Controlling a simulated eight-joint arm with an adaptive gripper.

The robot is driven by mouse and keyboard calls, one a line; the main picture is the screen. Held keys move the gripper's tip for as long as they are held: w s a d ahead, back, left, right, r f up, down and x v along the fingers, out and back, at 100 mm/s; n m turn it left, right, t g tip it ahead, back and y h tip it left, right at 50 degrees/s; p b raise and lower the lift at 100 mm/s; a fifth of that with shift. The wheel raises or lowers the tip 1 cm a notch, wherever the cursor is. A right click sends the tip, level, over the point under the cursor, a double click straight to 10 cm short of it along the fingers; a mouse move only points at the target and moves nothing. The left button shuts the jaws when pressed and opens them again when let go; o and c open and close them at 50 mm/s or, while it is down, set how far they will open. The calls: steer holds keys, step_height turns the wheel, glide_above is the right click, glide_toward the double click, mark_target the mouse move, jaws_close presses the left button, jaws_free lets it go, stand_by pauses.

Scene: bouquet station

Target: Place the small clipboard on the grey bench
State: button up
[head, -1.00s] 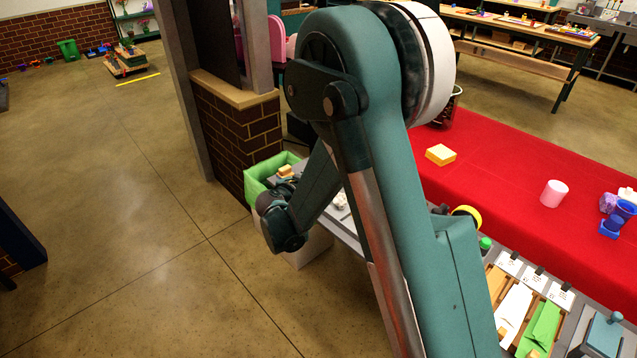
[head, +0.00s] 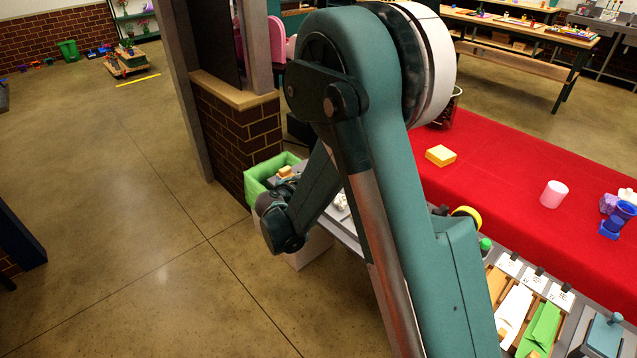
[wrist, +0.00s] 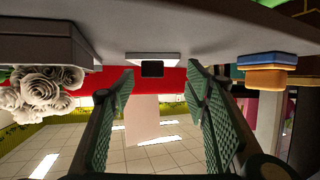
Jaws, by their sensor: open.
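My gripper (wrist: 160,80) is open in the wrist view, its two green ridged fingers apart with nothing held between them. Ahead of the gap, a small white slab with a dark square part (wrist: 152,57) sits against the grey bench (wrist: 210,28); it may be the small clipboard, but I cannot tell for sure. The wrist picture is upside down, with the bench surface at the top. In the head view my arm hides the gripper and most of that end of the bench.
White roses (wrist: 48,85) are at the left and an orange and blue stack (wrist: 265,72) at the right in the wrist view. A pale panel-like shape (wrist: 142,118) shows beyond the fingers. The head view shows a red-covered table (head: 500,165) and a green bin (head: 256,181).

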steer(key=p+v, duration=0.2)
steer(key=v, duration=0.9)
steer(key=shift+s+a, duration=0.2)
steer(key=shift+s, duration=0.15)
steer(key=shift+d+r, duration=0.1)
stand_by(0.4)
steer(key=shift+d+r, duration=0.35)
steer(key=shift+d, duration=0.2)
steer(key=s+d+r+n+g+y, duration=0.1)
steer(key=s+d+r+g, duration=0.1)
steer(key=s+d+r, duration=0.6)
steer(key=s+d+r+n+g+y, duration=0.1)
steer(key=s+d+r+n+g, duration=0.15)
steer(key=d, duration=0.95)
steer(key=s+d+r+n+y, duration=0.1)
steer(key=s+d, duration=0.4)
steer(key=s, duration=0.7)
steer(key=s+d+r+n+y, duration=0.1)
steer(key=s+d, duration=0.3)
steer(key=s, duration=0.8)
steer(key=shift+s+d+r+y, duration=0.4)
steer(key=shift+r+y, duration=0.3)
steer(key=shift+y, duration=0.2)
